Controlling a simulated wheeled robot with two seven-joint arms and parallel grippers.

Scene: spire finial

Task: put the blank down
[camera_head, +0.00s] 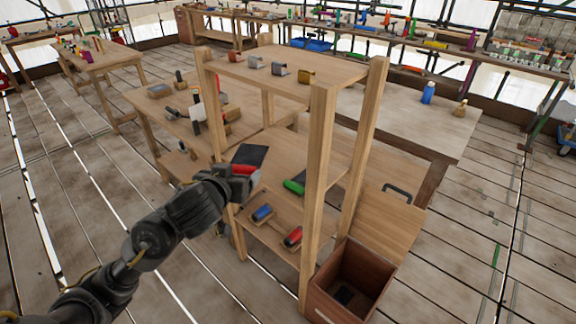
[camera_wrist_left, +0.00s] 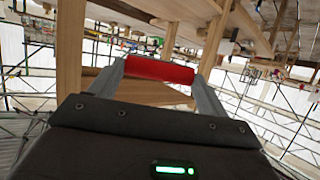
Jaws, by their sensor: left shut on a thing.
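My left gripper (camera_head: 243,172) reaches in from the left to the near left side of the wooden shelf rack. It is shut on a red cylindrical piece (camera_head: 243,170), likely the blank. In the left wrist view the red piece (camera_wrist_left: 160,71) lies crosswise between the two fingers. A dark flat plate (camera_head: 249,154) shows just behind it in the head view; I cannot tell whether it is joined to the red piece or lies on the shelf. The rack's middle shelf (camera_head: 290,150) is beyond the gripper. My right gripper is not in view.
A green piece (camera_head: 295,186) lies on the middle shelf. A blue piece (camera_head: 262,212) and another red piece (camera_head: 292,237) lie on the lower shelf. The rack's front post (camera_head: 318,190) stands right of the gripper. An open brown box (camera_head: 350,280) stands at lower right.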

